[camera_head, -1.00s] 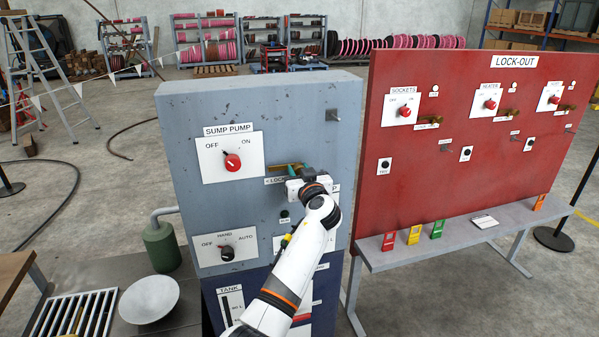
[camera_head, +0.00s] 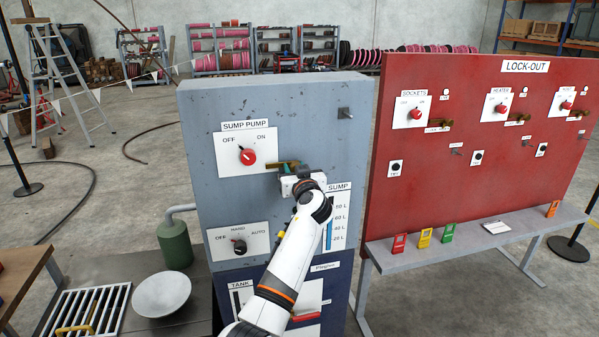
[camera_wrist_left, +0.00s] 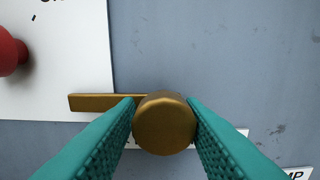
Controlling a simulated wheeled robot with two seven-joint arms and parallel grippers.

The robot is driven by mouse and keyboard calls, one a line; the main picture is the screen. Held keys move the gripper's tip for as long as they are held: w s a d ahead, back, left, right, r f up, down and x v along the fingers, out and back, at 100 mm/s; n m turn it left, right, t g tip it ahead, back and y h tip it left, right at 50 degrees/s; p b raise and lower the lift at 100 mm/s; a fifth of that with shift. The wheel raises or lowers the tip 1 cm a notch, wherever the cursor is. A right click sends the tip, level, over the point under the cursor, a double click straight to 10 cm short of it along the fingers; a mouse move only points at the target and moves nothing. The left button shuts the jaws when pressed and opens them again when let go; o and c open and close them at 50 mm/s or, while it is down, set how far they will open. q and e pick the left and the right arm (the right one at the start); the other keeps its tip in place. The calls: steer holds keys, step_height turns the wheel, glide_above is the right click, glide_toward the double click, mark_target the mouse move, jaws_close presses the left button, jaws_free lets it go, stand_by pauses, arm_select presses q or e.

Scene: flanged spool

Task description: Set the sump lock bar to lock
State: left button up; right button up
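The sump lock bar (camera_head: 283,166) is a brass bar on the grey sump pump panel, right of and slightly below the red SUMP PUMP knob (camera_head: 247,156). In the left wrist view the bar (camera_wrist_left: 92,102) lies about level, pointing left from a round brass hub (camera_wrist_left: 165,124) and overlapping the white plate's edge. My left gripper (camera_wrist_left: 163,102) has its teal fingers on either side of the hub, seemingly in contact with it. In the head view my left gripper (camera_head: 291,172) hides the hub and most of the lock label. My right gripper is not in view.
Below are a HAND/AUTO selector (camera_head: 239,246) and a SUMP level gauge (camera_head: 338,214). A red LOCK-OUT board (camera_head: 470,190) stands at right, with coloured tags on its shelf (camera_head: 420,258). A green bottle (camera_head: 174,245) and white bowl (camera_head: 161,294) stand at lower left.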

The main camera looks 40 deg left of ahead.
arm_select(q)
steer(key=shift+o, duration=1.4)
steer(key=shift+s+a, duration=0.1)
steer(key=shift+a, duration=0.05)
steer(key=shift+s+a, duration=0.1)
steer(key=shift+s+d, duration=0.1)
steer(key=shift+d, duration=0.35)
steer(key=b+v, duration=0.4)
steer(key=v, duration=0.7)
steer(key=shift+s, duration=0.25)
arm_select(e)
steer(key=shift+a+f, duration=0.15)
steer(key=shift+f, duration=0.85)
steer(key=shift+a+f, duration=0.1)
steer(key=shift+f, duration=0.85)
arm_select(q)
steer(key=shift+a, duration=0.1)
